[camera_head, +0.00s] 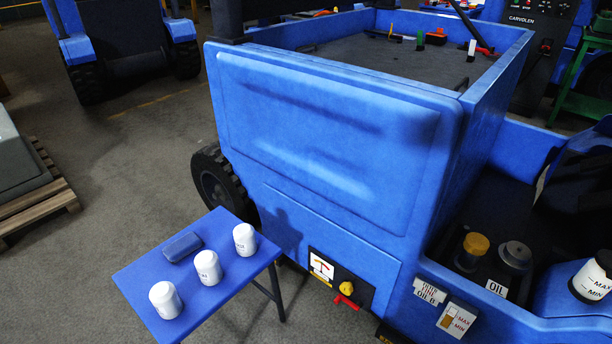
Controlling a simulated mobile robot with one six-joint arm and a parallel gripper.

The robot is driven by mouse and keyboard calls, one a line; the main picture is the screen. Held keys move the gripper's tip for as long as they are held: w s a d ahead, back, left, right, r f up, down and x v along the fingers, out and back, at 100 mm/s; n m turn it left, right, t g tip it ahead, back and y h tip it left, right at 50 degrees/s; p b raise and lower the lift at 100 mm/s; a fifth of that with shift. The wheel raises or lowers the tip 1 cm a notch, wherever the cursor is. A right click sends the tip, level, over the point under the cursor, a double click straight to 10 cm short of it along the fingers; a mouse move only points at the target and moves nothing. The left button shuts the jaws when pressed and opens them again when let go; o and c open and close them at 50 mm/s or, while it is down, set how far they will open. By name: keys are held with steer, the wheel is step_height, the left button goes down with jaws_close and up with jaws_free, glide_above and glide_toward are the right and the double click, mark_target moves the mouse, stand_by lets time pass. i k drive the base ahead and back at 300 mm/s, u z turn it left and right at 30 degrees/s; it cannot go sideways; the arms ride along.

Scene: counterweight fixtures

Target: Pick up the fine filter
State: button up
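Three white cylindrical filters stand upright on a small blue table in the lower left of the head view: a front one (165,300), a middle one (208,268) and a right rear one (245,239). The filters stand apart from one another in a slanted row. My gripper is not in view, and nothing touches the filters.
The blue table (237,287) also carries a dark blue block (182,247). A large blue machine (330,140) stands close behind and right, with a yellow knob (347,288) low on its front. A wooden pallet (40,205) lies left. Floor between pallet and table is clear.

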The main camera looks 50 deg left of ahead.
mark_target(166, 300)
steer(key=u, duration=2.8)
steer(key=i, duration=1)
steer(key=z, duration=0.6)
